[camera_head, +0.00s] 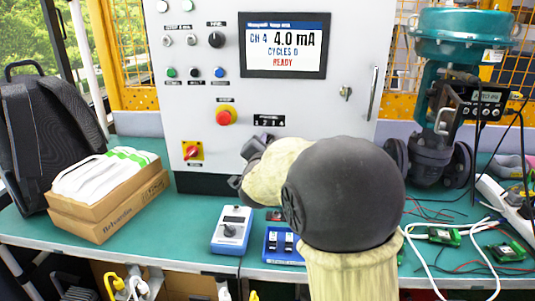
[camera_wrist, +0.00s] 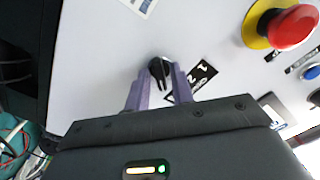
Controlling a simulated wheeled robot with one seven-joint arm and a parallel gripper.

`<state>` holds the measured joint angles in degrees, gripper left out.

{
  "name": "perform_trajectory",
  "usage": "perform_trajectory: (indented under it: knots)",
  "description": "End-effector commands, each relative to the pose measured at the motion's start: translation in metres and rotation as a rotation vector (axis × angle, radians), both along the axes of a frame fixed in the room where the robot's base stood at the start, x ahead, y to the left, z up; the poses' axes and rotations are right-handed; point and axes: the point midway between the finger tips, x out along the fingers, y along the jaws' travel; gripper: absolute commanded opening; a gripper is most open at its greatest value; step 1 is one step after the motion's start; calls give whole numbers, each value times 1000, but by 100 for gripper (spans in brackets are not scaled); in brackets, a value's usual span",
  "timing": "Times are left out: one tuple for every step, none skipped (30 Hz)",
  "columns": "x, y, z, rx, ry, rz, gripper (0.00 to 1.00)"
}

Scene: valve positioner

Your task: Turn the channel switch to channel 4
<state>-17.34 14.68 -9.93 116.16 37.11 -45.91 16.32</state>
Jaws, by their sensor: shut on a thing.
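The channel switch is a black knob (camera_wrist: 159,70) on the pale cabinet front in the wrist view. My gripper (camera_wrist: 160,84) has its two purple fingers on either side of the knob, shut on it. A black label (camera_wrist: 194,80) with white digits lies beside it, partly covered by a finger. In the head view my gripper (camera_head: 252,160) reaches the cabinet front below the black label plate (camera_head: 269,120), and my arm hides the knob there. The display (camera_head: 284,45) reads CH 4, 4.0 mA, CYCLES 0, READY.
A red emergency button (camera_head: 224,117) and a red-and-yellow rotary switch (camera_head: 191,151) sit left of my gripper on the cabinet. A blue-grey box (camera_head: 232,230) with a knob stands on the green bench. A green valve actuator (camera_head: 459,60) stands at right, cardboard boxes (camera_head: 110,207) at left.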

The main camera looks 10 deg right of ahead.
Motion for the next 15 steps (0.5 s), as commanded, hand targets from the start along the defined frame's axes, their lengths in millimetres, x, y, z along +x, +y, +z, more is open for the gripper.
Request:
perform_trajectory:
  knots:
    - [0, 0, -2, 20, -7, 1, 1]
    - [0, 0, -2, 30, -11, 1, 1]
    - [0, 1, -2, 42, -14, 1, 1]
    - [0, 1, -2, 50, -17, 1, 1]
    - [0, 0, -1, 57, -19, 1, 1]
    - [0, 0, -1, 65, -21, 1, 1]
    - [0, 0, -1, 69, -22, 1, 1]
    - [0, 0, -1, 72, -22, 1, 1]
    - [0, 0, 0, 74, -23, 1, 1]
    - [0, 0, 0, 76, -24, 1, 1]
    - [0, 0, 0, 77, -24, 1, 1]
    - [0, 0, 0, 78, -25, 1, 1]
    - [0, 0, 0, 78, -25, 1, 1]
    - [0, 0, 0, 78, -25, 1, 1]
    - [0, 0, 0, 78, -24, 0, 1]
